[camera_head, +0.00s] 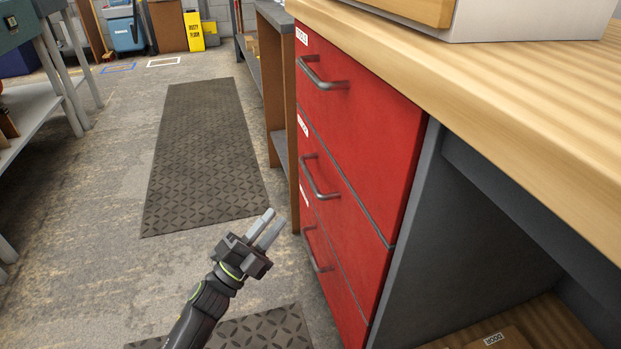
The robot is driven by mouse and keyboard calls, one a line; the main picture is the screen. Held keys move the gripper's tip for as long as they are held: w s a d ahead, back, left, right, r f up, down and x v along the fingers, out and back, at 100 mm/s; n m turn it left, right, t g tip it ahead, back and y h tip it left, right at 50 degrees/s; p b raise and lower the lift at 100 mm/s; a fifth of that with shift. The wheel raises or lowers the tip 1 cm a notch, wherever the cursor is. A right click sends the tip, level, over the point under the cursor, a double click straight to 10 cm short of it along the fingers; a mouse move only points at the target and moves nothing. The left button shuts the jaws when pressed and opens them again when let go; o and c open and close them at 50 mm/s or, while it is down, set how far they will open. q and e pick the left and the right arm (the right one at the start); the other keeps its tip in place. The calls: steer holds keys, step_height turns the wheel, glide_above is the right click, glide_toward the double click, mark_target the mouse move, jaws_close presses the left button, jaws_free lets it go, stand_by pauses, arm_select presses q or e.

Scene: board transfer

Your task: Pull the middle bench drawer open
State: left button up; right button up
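The bench has a stack of three red drawers, all closed flush. The middle drawer (350,200) has a grey bar handle (318,180) on its front and a white label at its upper left corner. My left gripper (276,217) is in front of the drawers, to the left of and below the middle handle in the picture. Its two fingers point up and right with a narrow gap between them, and nothing is held. It appears apart from the drawer fronts. My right gripper is out of view.
The top drawer (350,95) and bottom drawer (335,262) have similar handles above and below. The wooden bench top (480,75) overhangs them. A brown shelf unit (283,110) stands beyond. Floor with a dark mat (205,150) is clear to the left.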

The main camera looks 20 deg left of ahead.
mark_target(309, 174)
arm_select(q)
steer(key=x, duration=1.2)
steer(key=shift+w+d+r+b, duration=0.15)
steer(key=shift+w+b, duration=0.1)
steer(key=shift+b, duration=0.05)
jaws_close()
